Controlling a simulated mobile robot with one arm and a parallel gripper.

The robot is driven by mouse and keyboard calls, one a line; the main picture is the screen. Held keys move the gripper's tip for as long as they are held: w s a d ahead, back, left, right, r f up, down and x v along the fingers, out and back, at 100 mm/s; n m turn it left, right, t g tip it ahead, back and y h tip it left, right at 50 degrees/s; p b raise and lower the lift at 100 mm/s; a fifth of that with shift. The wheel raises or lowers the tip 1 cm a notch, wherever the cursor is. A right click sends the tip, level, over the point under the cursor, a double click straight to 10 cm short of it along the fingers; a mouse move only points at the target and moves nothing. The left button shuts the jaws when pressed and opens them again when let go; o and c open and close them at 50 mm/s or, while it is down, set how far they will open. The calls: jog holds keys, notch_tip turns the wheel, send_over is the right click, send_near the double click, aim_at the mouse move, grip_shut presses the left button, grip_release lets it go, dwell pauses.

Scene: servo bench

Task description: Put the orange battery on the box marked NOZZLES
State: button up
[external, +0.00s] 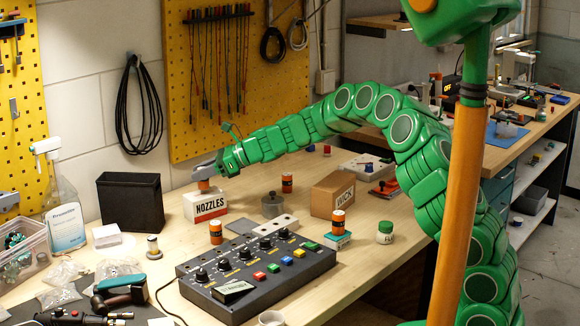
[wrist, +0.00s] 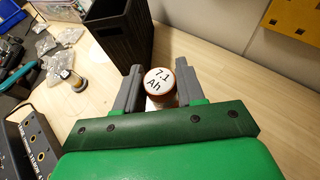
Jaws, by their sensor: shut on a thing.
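My gripper (external: 205,170) is at the end of the green arm, over the white and red box marked NOZZLES (external: 208,207). It is shut on an orange battery (external: 203,185), mostly hidden by the jaws in the external view. In the wrist view the battery's white round top, marked 7.1 Ah (wrist: 159,81), shows between the two grey fingers. The battery is upright, at or just above the box top; I cannot tell whether it touches. In the wrist view the box is almost wholly hidden under the battery and gripper.
Other orange-and-dark batteries stand on the bench (external: 287,183), near the control panel (external: 216,232) and on a small teal box (external: 339,220). A black bin (external: 130,203) stands left of the NOZZLES box. A WICK carton (external: 333,195) and grey metal pot (external: 272,206) are to the right.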

jog(key=shift+f, duration=0.75)
jog(key=o, duration=1.1)
